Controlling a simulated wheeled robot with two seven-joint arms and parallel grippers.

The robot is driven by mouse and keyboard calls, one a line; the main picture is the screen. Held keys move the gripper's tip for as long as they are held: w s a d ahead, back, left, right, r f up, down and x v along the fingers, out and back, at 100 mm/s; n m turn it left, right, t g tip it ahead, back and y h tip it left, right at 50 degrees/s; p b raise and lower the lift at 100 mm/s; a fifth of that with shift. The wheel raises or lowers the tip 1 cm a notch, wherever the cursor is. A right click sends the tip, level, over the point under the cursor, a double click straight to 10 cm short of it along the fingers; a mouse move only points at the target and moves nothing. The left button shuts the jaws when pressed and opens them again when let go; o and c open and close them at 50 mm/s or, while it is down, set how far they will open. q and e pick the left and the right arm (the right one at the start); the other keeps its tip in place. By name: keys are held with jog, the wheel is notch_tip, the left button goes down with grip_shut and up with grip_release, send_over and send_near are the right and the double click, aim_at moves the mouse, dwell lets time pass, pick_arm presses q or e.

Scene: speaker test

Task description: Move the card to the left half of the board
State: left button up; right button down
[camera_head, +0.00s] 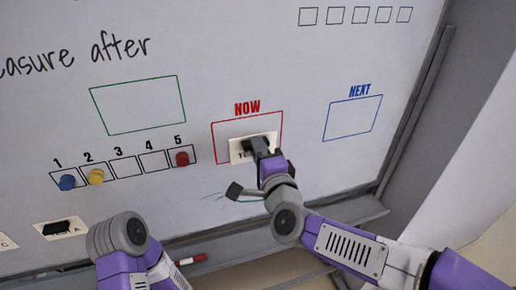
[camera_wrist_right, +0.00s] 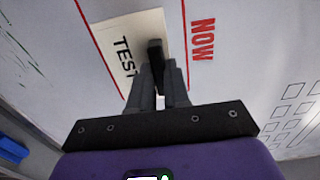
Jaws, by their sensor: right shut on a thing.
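A cream card (camera_head: 237,153) with dark lettering is in front of the red NOW box (camera_head: 212,145) on the whiteboard (camera_head: 235,60). In the right wrist view the card (camera_wrist_right: 108,32) reads TEST; the rest is hidden behind my gripper. My right gripper (camera_head: 262,147) is shut on a black grip (camera_wrist_right: 155,52) on the card's face. I cannot tell whether the card touches the board. My left arm shows at the lower left, but its gripper is out of view.
A green box (camera_head: 138,105) is to the left and a blue NEXT box (camera_head: 352,117) to the right. Blue (camera_head: 67,182), yellow (camera_head: 96,176) and red (camera_head: 182,158) magnets sit in the numbered row. A TEST A card (camera_head: 84,226) is low left. A red marker (camera_head: 190,260) lies on the ledge.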

jog(key=shift+v, duration=1.4)
